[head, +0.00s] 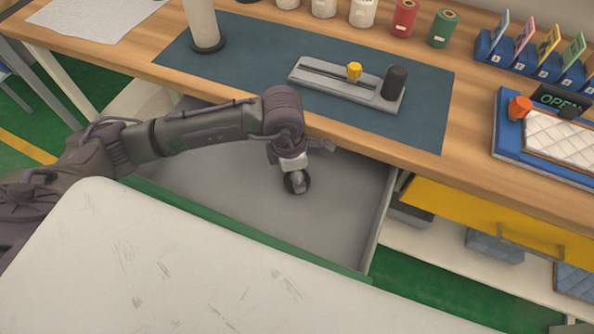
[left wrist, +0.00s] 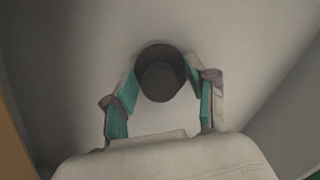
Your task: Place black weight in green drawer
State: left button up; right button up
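The green drawer (head: 340,205) is pulled open under the table, with a grey inside and a green front edge partly hidden by a white surface. My left gripper (head: 296,178) points down over the drawer's middle. In the left wrist view its two teal-padded fingers (left wrist: 160,85) touch or nearly touch opposite sides of the black weight (left wrist: 160,75), a dark round cylinder. In the head view the weight (head: 297,185) shows only partly below the gripper. I cannot tell whether it touches the drawer floor. My right gripper is not in view.
On the dark blue mat (head: 430,115) stands a grey fixture (head: 340,84) with a yellow knob (head: 354,71) and a dark cylinder (head: 395,82). A yellow drawer (head: 490,215) juts out at right. The grey drawer floor around my gripper looks clear.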

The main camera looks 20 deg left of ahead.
pick_arm(q)
jog(key=shift+r, duration=0.1)
jog(key=shift+r+p, duration=0.2)
jog(key=shift+p, duration=0.1)
notch_tip(320, 180, up, 12)
jog(key=a, duration=0.1)
jog(key=shift+s+f+b, duration=0.15)
jog(key=shift+s+b, duration=0.2)
jog(key=shift+s, duration=0.05)
jog(key=shift+a, duration=0.1)
